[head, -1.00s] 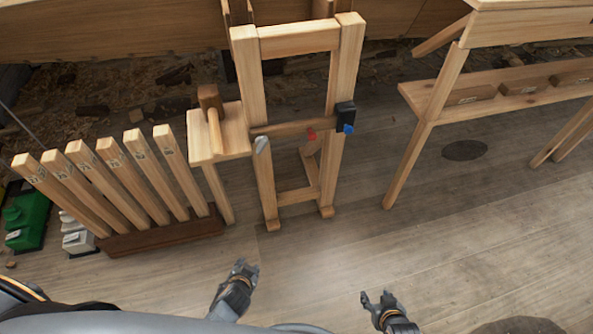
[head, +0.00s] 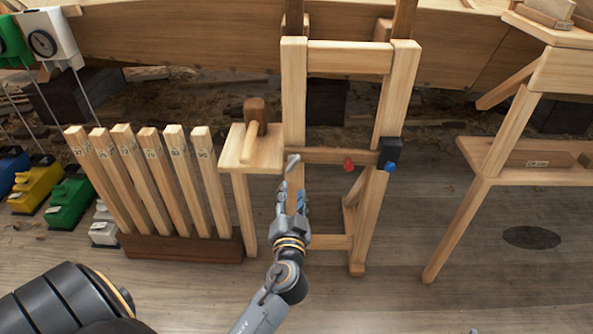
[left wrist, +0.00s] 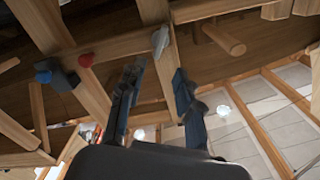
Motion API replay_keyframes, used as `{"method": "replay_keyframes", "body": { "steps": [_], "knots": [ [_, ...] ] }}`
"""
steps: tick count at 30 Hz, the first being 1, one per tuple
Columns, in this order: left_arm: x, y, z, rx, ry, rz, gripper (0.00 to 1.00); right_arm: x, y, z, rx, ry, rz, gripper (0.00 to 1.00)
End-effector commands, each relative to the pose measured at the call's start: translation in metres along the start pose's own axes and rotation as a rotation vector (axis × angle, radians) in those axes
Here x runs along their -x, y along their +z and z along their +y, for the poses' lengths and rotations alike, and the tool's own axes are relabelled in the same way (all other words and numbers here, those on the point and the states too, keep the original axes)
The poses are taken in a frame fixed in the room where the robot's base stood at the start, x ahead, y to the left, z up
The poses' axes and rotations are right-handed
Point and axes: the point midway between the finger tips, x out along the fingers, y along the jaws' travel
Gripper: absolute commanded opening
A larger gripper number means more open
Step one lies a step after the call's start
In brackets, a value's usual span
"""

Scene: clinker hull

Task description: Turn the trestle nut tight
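The wooden trestle (head: 293,95) stands upright ahead, with a crossbar between its posts. A small grey wing-like piece, apparently the nut (head: 293,159), sits on its left post at crossbar height, tilted. It also shows in the left wrist view (left wrist: 159,41). My left gripper (head: 290,193) is just below the nut in the head view. In the left wrist view my left gripper (left wrist: 159,73) has its two fingers apart and empty, with the nut beyond the gap; I see no contact. A small grey tip at the head view's bottom edge may be my right gripper (head: 473,331).
A red knob (head: 348,164) and a blue knob (head: 390,167) by a black block (head: 390,151) are on the crossbar's right side. A mallet (head: 253,117) lies on a small shelf (head: 238,150). Several wooden staves (head: 160,170) stand left. A bench (head: 470,190) stands right.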

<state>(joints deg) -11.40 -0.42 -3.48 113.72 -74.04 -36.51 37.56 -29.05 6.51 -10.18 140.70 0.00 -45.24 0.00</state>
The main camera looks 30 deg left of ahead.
Motion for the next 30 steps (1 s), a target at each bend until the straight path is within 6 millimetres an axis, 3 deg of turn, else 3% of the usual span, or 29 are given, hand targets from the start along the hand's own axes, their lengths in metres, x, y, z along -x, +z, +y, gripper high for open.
{"method": "replay_keyframes", "body": {
  "steps": [6,13,18,27,30],
  "knots": [
    [-0.05,-0.001,-0.001,-0.002,-0.002,0.002,0.34,0.002,0.008,0.001,0.0,0.003,-0.043,0.51],
    [-0.086,0.0,0.001,-0.002,0.0,0.001,0.34,0.0,0.004,0.001,0.0,0.001,-0.017,0.51],
    [-0.097,0.001,0.001,-0.001,0.002,-0.001,0.34,0.0,0.001,0.0,0.0,0.0,-0.004,0.51],
    [-0.098,0.001,0.001,0.0,0.002,-0.001,0.34,0.0,0.001,0.0,0.0,0.0,-0.002,0.51],
    [-0.098,0.001,0.001,0.0,0.002,-0.001,0.14,0.0,0.001,0.0,0.0,-0.001,-0.001,0.51]
  ]
}}
